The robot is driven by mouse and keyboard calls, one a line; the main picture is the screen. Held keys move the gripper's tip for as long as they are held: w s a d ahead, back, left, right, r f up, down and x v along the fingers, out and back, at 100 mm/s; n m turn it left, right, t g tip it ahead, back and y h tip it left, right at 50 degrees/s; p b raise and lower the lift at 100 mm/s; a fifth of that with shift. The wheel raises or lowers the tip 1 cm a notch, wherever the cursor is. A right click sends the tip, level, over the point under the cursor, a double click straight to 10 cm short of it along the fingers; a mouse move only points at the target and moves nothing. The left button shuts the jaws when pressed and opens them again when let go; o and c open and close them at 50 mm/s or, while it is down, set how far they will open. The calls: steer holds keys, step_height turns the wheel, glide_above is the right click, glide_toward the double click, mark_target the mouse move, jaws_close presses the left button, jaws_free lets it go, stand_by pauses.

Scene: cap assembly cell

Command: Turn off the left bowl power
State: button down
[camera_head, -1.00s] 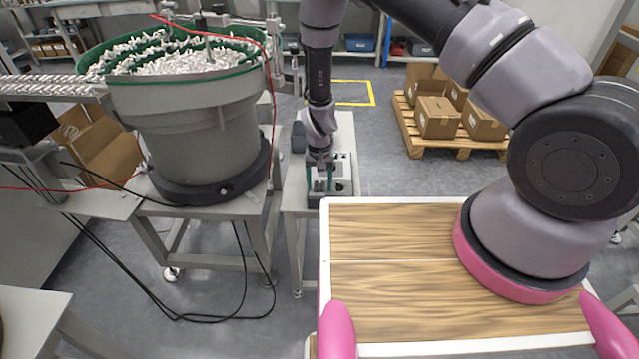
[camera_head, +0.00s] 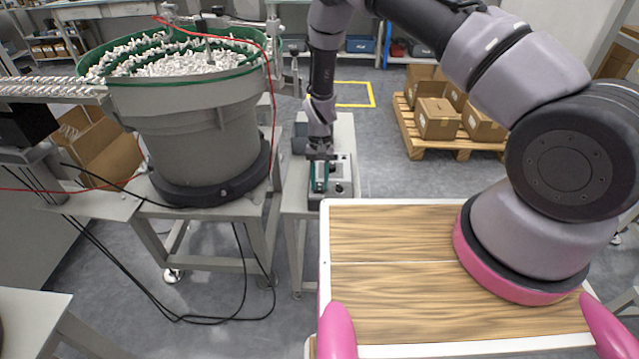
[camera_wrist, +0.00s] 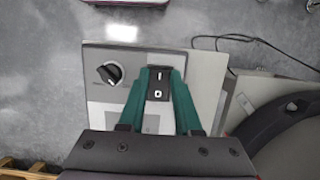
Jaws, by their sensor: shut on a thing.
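The control box (camera_head: 346,170) stands on a narrow grey stand to the right of the left bowl feeder (camera_head: 190,140). In the wrist view its light panel (camera_wrist: 140,60) carries a black rotary knob (camera_wrist: 110,73) on the left and a black rocker switch (camera_wrist: 158,90) with white marks. My gripper (camera_head: 320,186) reaches down onto the box. In the wrist view its green fingers (camera_wrist: 159,78) are shut on the rocker switch, one on each side. The fingers hide part of the panel around the switch. I cannot tell which way the rocker is tipped.
The bowl is full of small white parts, and a red cable (camera_head: 272,100) hangs beside it. A wood-topped table (camera_head: 390,230) is in front, close to the box. Cartons on a pallet (camera_head: 455,140) stand at the back right. Black cables (camera_wrist: 235,40) lie beyond the panel.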

mark_target(320, 183)
steer(key=c, duration=0.6)
jaws_free()
steer(key=v, duration=1)
steer(key=shift+r, duration=0.4)
steer(key=shift+a, duration=0.1)
